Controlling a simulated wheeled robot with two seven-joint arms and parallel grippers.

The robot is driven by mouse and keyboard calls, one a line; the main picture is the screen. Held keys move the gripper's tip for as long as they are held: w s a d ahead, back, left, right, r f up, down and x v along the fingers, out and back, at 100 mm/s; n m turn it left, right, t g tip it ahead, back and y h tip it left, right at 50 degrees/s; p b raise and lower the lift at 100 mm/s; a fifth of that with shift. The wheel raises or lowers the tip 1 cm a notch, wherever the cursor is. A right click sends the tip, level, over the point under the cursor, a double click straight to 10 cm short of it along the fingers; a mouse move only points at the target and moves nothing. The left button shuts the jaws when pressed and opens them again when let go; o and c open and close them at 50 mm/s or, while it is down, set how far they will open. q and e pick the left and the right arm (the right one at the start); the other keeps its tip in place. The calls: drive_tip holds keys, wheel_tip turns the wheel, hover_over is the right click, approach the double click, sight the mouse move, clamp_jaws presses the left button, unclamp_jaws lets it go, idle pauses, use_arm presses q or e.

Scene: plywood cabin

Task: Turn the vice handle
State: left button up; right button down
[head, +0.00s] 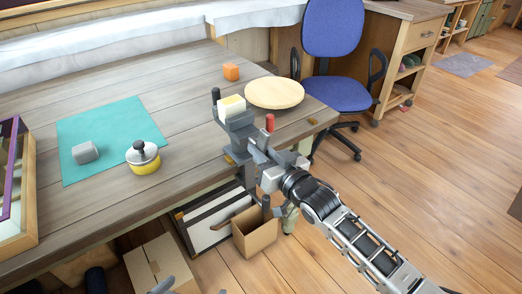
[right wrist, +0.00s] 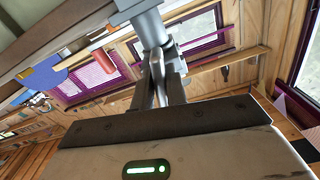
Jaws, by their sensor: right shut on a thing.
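The grey vice (head: 238,124) is at the front right edge of the wooden workbench, with a pale yellow-and-white block (head: 231,106) at its top. My right gripper (head: 262,165) reaches the front of the vice from the lower right. In the right wrist view its fingers (right wrist: 160,82) are shut on a thin metal bar, the vice handle (right wrist: 157,72), just below a grey cylinder (right wrist: 145,22). The fingers hide part of the handle.
A cardboard box (head: 256,236) stands below my right gripper. A blue chair (head: 335,92) is behind.

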drive_tip(key=shift+d+n, duration=0.1)
drive_tip(key=shift+n, duration=2)
drive_tip(key=shift+w+d+n+p, duration=0.15)
drive_tip(key=shift+n+p, duration=0.35)
drive_tip(key=shift+n, duration=1.6)
drive_tip(key=shift+w+d+r+n, duration=0.1)
drive_tip(key=shift+r+n, duration=0.05)
drive_tip(key=shift+n, duration=1.85)
drive_tip(key=shift+r+n, duration=0.15)
drive_tip(key=shift+n, duration=1.95)
